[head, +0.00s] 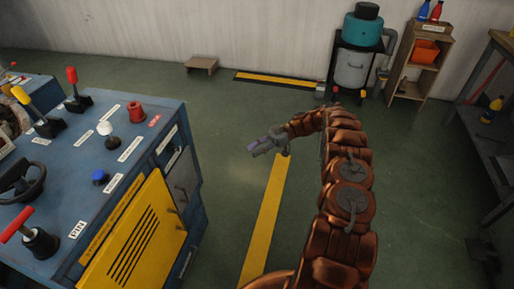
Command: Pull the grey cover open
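The grey cover (184,180) appears to be the small grey panel on the side of the blue machine (120,165), to the right of the yellow slotted panel (135,240). It looks closed, and its details are too small to make out. My gripper (254,147) is at the end of my copper-coloured arm, over the open floor to the right of the machine. It points left toward the machine and is clearly apart from the cover. Its fingers are too small to show whether they are open or shut, and I see nothing held in it.
The machine top carries levers, a steering wheel (22,180), a red knob (136,111) and a blue button (100,177). A yellow floor stripe (265,220) runs below my gripper. The floor between gripper and machine is clear. A shelf (424,70) and a workbench (492,125) stand right.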

